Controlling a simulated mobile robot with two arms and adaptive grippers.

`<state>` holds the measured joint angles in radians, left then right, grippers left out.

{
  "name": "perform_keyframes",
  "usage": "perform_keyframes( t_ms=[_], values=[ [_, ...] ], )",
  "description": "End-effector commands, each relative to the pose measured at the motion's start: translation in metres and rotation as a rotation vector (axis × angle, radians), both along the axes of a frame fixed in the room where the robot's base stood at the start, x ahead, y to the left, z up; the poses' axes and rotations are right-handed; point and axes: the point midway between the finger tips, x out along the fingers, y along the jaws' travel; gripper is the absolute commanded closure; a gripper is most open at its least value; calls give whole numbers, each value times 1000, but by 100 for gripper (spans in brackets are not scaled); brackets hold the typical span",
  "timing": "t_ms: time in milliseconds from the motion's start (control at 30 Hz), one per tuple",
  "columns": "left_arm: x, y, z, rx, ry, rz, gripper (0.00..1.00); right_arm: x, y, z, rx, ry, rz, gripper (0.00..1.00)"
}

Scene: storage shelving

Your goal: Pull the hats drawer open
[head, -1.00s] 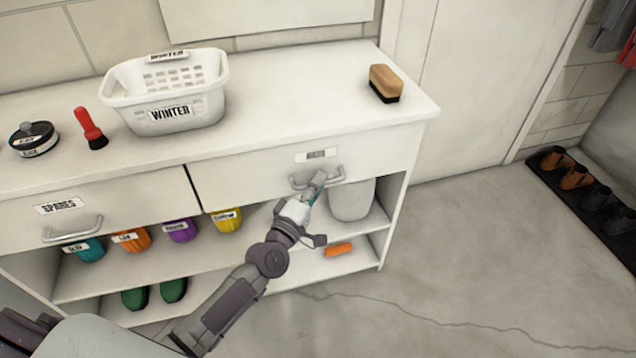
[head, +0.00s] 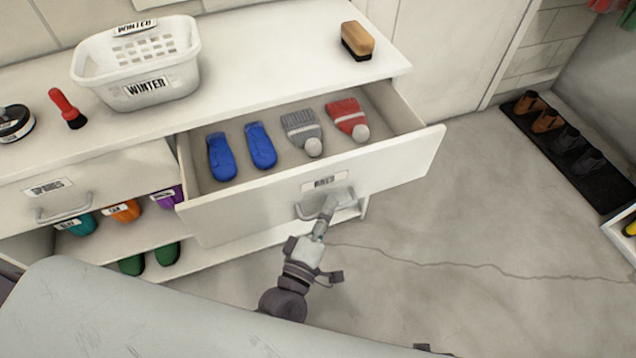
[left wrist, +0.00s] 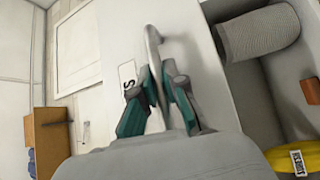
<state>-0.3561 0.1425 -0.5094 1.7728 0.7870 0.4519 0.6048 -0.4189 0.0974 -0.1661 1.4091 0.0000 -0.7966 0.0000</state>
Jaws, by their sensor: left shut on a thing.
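The hats drawer (head: 240,214) is pulled well out of the white cabinet, with a small label (head: 324,182) on its front. Inside lie a pair of blue mittens (head: 242,152), a grey hat (head: 302,132) and a red hat (head: 349,117), both with pale pompoms. My left gripper (head: 327,207) is shut on the drawer's metal handle (head: 301,211). In the left wrist view the teal-padded fingers (left wrist: 163,88) sit at the handle (left wrist: 152,42), beside the label.
The SPARES drawer (head: 100,180) at left is shut. Floor (head: 440,225) at right is clear up to a shoe mat (head: 536,130).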

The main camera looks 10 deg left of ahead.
Motion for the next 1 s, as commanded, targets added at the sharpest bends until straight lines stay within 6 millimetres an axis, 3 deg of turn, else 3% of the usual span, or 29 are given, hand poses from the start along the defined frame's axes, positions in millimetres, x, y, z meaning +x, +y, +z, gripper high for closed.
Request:
perform_keyframes(
  t_ms=[233, 700, 733, 867, 1000],
  values=[
    [-21, -14, 0, 1, 1, 0, 100, -8, -1, -9, -1, 7, 1, 67],
    [-25, -17, -1, 1, 1, 0, 100, -8, -1, -11, -2, 6, 2, 67],
    [-25, -17, -1, 1, 1, 0, 86, -8, -1, -11, -2, 6, 2, 67],
    [-25, -17, -1, 1, 1, 0, 64, -8, -2, -11, -2, 6, 2, 67],
    [-25, -17, -1, 1, 0, 0, 63, -8, -2, -11, -2, 6, 2, 67]
  ],
)
